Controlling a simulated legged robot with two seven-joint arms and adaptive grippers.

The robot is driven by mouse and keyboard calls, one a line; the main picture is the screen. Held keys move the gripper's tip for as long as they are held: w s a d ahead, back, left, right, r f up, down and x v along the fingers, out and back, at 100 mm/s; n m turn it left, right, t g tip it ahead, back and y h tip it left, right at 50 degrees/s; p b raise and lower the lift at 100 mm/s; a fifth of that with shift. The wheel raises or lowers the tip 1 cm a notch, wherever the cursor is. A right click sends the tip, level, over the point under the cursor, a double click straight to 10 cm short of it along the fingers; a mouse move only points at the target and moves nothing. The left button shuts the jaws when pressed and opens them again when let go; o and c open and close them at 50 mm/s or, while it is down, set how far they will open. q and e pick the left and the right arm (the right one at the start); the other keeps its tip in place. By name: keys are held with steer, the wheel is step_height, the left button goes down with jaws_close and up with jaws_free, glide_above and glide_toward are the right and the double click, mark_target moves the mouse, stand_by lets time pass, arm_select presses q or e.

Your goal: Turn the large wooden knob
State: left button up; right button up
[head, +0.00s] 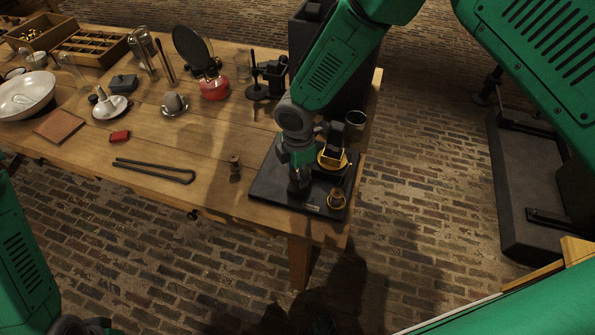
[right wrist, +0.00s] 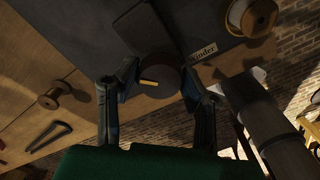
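The large knob (right wrist: 160,78) is a dark round piece with a yellow mark, on a dark board labelled "Winder", in the right wrist view. My right gripper (right wrist: 157,88) has one finger on each side of the knob. The fingers stand apart, and I cannot tell whether they touch it. In the head view my right gripper (head: 300,184) points down over the black board (head: 272,188) at the table's right end and hides most of the knob. My left arm shows at the lower left, but its gripper is out of view.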

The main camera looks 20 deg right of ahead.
steer(key=shift+w+m, duration=0.1)
steer(key=shift+m, duration=0.3)
steer(key=m+b, duration=0.1)
steer(key=m, duration=0.4)
steer(key=shift+m, duration=0.4)
steer(key=m, duration=0.5)
steer(key=shift+m, duration=0.4)
steer(key=shift+w+r, duration=0.1)
steer(key=o, duration=1.1)
steer(key=shift+o, duration=0.3)
